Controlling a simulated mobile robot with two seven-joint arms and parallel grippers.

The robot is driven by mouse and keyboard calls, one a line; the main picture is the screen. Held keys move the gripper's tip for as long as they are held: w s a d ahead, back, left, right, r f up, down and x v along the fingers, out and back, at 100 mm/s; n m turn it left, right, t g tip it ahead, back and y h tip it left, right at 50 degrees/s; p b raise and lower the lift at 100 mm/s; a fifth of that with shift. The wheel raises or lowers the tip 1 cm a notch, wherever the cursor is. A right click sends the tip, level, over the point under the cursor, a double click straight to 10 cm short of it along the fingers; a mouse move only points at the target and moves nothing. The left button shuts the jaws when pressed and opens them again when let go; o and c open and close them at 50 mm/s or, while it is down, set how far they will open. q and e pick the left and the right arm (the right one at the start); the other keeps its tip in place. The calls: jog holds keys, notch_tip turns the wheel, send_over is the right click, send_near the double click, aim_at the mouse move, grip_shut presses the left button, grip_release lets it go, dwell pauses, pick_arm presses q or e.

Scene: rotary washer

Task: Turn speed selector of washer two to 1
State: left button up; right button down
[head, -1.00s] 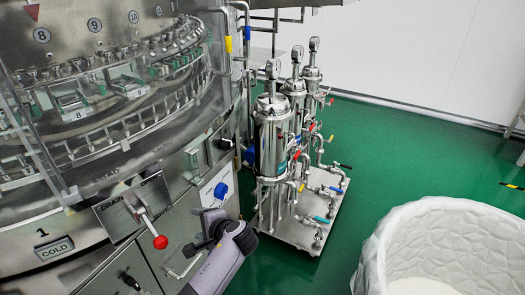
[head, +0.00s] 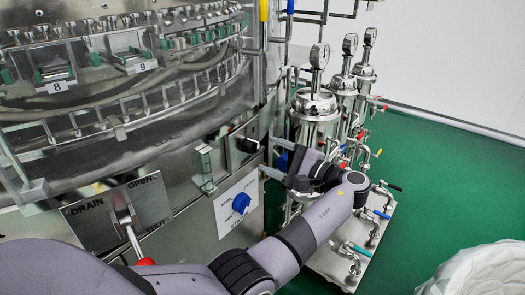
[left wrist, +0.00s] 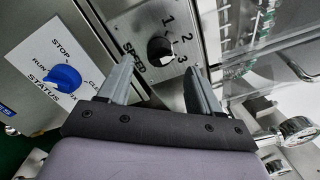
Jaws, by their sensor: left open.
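The speed selector is a round knob, black with a pale part, on a metal plate marked SPEED, 1, 2 and 3. It shows in the left wrist view (left wrist: 161,48) and on the washer's side panel in the head view (head: 248,145). My left gripper (head: 272,158) is open and empty, to the right of the knob in the head view. In the left wrist view its two fingers (left wrist: 160,72) reach toward the knob from below, with the knob between their lines and apart from both. My right gripper is not in view.
A blue status knob (head: 241,203) sits on a white label below the speed panel. A DRAIN/OPEN lever with a red ball (head: 145,262) is at lower left. Steel filter housings with pipes and gauges (head: 315,105) stand close behind my gripper.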

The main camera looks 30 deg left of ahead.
aim_at(258, 150)
pick_arm(q)
jog(key=shift+w+a, duration=0.1)
jog(key=shift+a, duration=2.3)
jog(key=c, duration=1)
jog(key=shift+f+b, duration=0.1)
jog(key=shift+b, duration=0.2)
